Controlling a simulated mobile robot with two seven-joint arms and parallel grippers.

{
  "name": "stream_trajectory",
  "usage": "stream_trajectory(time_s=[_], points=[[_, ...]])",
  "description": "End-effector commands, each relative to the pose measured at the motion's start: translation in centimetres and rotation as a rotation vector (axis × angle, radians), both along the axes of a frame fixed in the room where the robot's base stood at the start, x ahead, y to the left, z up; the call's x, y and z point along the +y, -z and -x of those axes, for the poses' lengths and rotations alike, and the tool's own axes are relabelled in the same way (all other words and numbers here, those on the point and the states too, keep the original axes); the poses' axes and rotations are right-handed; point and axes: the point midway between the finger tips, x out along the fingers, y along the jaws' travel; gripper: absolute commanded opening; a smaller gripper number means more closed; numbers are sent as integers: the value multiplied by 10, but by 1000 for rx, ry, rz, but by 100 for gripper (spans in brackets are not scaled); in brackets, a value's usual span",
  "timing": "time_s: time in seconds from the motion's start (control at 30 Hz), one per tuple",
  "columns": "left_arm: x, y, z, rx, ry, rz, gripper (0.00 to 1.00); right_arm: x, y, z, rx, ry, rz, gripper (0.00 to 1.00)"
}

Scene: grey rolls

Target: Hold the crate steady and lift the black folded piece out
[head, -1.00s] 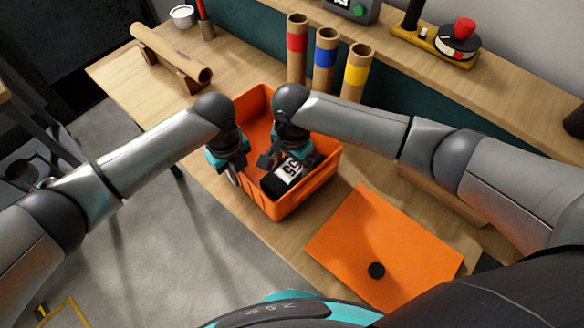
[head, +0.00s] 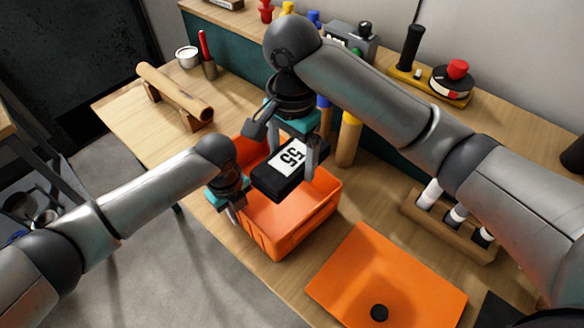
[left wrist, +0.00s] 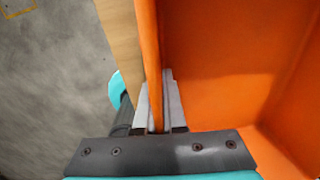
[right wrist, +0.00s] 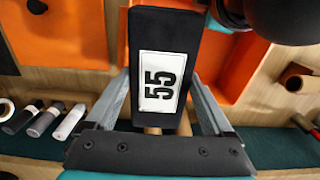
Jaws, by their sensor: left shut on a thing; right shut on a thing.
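The black folded piece (head: 272,182) has a white label reading 55. My right gripper (head: 292,165) is shut on it and holds it above the orange crate. The piece (right wrist: 162,30) also shows between the fingers in the right wrist view. The orange crate (head: 290,232) stands on the bench, and the part of its inside that shows is bare. My left gripper (head: 231,208) is shut on the crate's left wall; in the left wrist view the fingers (left wrist: 158,100) straddle the crate wall (left wrist: 152,60).
A wooden rack (head: 445,225) with several rolls stands further right. Cardboard tubes, one with a yellow band (head: 349,140), stand behind the crate. A brown roll (head: 172,92) lies on supports at back left.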

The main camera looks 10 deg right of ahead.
Motion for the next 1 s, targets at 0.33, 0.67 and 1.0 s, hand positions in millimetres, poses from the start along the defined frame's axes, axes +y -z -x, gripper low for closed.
stream_trajectory(time_s=[0.33,0.67,1.0], points=[[0,-1,-1,-2,0,1,12,0,-3,0,0,1,0,22],[0,0,0,-1,0,1,42,0,-3,0,0,1,0,22],[0,-10,-1,-2,1,1,42,0,-3,0,0,1,0,22]])
